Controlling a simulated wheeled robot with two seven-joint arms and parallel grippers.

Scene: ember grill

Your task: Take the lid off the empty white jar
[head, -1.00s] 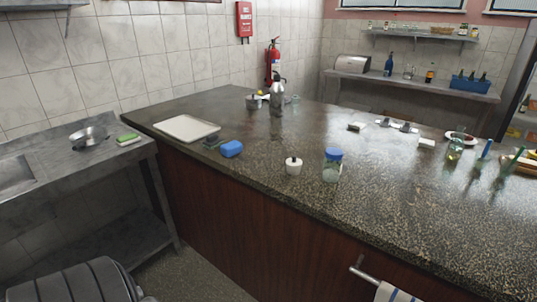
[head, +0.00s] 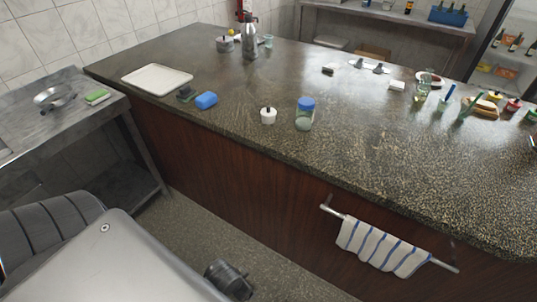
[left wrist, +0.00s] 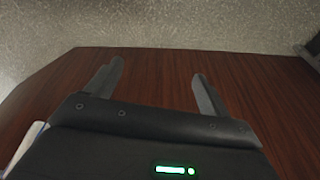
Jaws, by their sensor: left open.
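A small white jar (head: 268,118) with a dark knob on its lid stands upright near the front edge of the dark stone counter (head: 330,150). I cannot see inside it. A clear glass jar with a blue lid (head: 305,113) stands just to its right. In the left wrist view my left gripper (left wrist: 158,75) is open and empty. It faces the wooden front of the counter, with the speckled floor at the top, and is apart from both jars. My right gripper is not in view.
A steel flask (head: 250,40) stands behind. A rail with a striped towel (head: 383,246) juts from the counter front. The counter between the jars and rail is clear.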

